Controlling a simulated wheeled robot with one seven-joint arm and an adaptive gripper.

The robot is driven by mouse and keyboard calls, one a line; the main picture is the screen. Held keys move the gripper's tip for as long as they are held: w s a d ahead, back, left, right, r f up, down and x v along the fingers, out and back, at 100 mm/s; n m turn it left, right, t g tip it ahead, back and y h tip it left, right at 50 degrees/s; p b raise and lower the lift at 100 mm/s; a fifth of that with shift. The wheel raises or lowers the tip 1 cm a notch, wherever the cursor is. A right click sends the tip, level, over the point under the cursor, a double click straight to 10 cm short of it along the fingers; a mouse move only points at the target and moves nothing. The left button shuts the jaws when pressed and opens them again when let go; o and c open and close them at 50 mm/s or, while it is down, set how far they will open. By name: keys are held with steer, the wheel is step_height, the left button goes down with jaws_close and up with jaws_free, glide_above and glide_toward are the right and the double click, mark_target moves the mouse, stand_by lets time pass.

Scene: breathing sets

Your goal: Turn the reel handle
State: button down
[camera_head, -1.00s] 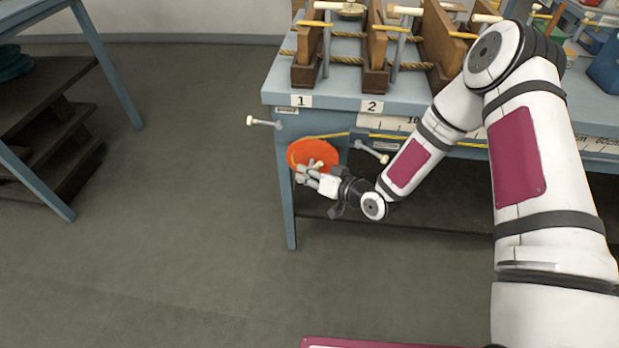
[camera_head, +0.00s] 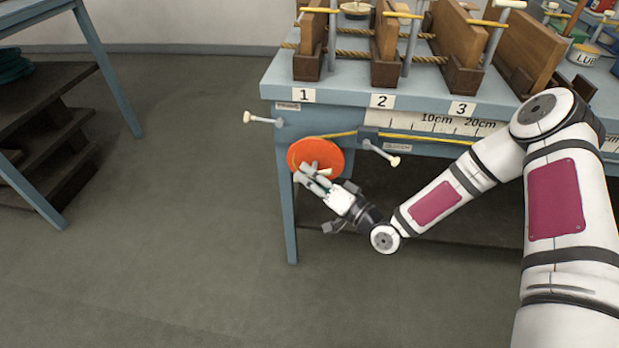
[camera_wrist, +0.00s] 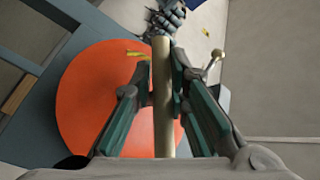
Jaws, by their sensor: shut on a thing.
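The orange reel (camera_head: 322,153) is a round disc on the front left of the blue workbench, with a yellow cord running right from its top. In the wrist view, the reel (camera_wrist: 90,105) fills the left and centre. The reel handle (camera_wrist: 162,90) is a pale brass rod between my fingers, pointing toward the wrist camera. My gripper (camera_wrist: 162,75) is shut on it, one finger on each side. In the head view, my gripper (camera_head: 308,174) is at the reel's lower part and hides the handle's grip there.
Two pegs with pale knobs stick out beside the reel, the left peg (camera_head: 262,120) and the right peg (camera_head: 382,153). The workbench (camera_head: 290,93) carries wooden blocks, ropes and numbered labels. A shelf rack (camera_head: 45,140) stands far left. The floor in front is clear.

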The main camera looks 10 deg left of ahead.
steer(key=shift+w+d+f, duration=0.2)
steer(key=shift+d+f, duration=0.1)
steer(key=shift+f, duration=0.15)
steer(key=c, duration=1.3)
jaws_free()
steer(key=shift+c, duration=0.2)
steer(key=shift+a+r, duration=0.1)
steer(key=shift+a, duration=0.05)
steer(key=shift+s, duration=0.1)
steer(key=r+v, duration=0.1)
steer(key=v, duration=1)
steer(key=shift+s+d+f, duration=0.3)
steer(key=shift+d+f, duration=0.05)
steer(key=shift+f, duration=0.1)
